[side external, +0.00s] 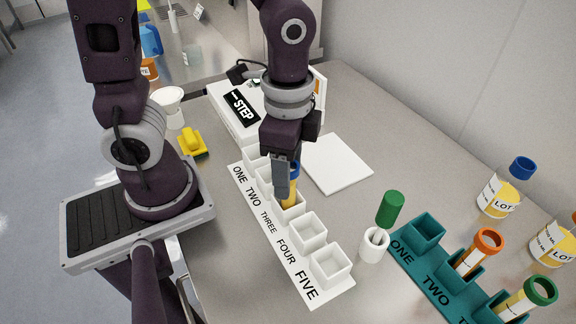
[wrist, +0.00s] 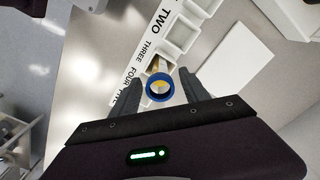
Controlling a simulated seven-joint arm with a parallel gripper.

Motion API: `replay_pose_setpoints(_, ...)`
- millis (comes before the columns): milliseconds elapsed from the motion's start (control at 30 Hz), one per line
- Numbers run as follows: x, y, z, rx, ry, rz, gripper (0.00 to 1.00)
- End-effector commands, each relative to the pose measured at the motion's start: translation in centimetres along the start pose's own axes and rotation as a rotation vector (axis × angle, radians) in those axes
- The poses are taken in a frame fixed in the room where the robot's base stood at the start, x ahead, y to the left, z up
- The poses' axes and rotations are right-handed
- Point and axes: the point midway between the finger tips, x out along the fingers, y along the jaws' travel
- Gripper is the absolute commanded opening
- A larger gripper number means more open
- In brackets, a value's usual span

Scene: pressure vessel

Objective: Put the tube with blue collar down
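The tube with blue collar (side external: 290,197) stands in the THREE compartment of the white rack (side external: 286,252), its lower end hidden by the compartment walls. Its yellow content shows below the collar. In the wrist view its blue collar (wrist: 160,87) is a ring seen from above, between the two fingers. My gripper (side external: 283,180) points down over the rack, with one finger covering part of the tube. In the wrist view my gripper (wrist: 160,82) has a finger on each side of the collar, with small gaps visible, so it looks open.
A teal rack (side external: 427,238) with orange- and green-collared tubes stands at right. A small white cup (side external: 374,246) and a green cylinder (side external: 390,208) are beside it. Lidded LOT jars (side external: 499,197) stand at far right. A white plate (side external: 338,163) lies behind the white rack.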

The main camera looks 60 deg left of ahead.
Motion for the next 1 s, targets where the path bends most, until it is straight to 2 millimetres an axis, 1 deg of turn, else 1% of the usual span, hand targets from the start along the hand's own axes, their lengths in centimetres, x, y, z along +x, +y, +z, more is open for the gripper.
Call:
replay_pose_setpoints(267,-0.1,0.0,0.0,0.000,0.001,0.000,0.54)
replay_pose_setpoints(367,-0.8,-0.1,-0.1,0.000,0.005,-0.002,0.54)
replay_pose_setpoints(467,-2.7,-0.1,-0.2,-0.001,0.009,-0.004,0.54)
replay_pose_setpoints(600,-6.5,-0.1,-0.2,0.000,0.009,-0.005,0.54)
replay_pose_setpoints(733,-9.7,-0.1,-0.1,0.000,0.006,-0.004,0.54)
replay_pose_setpoints(800,-10.9,-0.1,-0.1,0.000,0.005,-0.003,0.54)
replay_pose_setpoints(900,-12.0,0.0,0.0,-0.002,0.003,-0.002,0.54)
replay_pose_setpoints(967,-12.5,-0.1,0.4,-0.034,0.022,-0.012,0.54)
replay_pose_setpoints(1000,-12.9,-0.1,1.1,-0.091,0.055,-0.028,0.54)
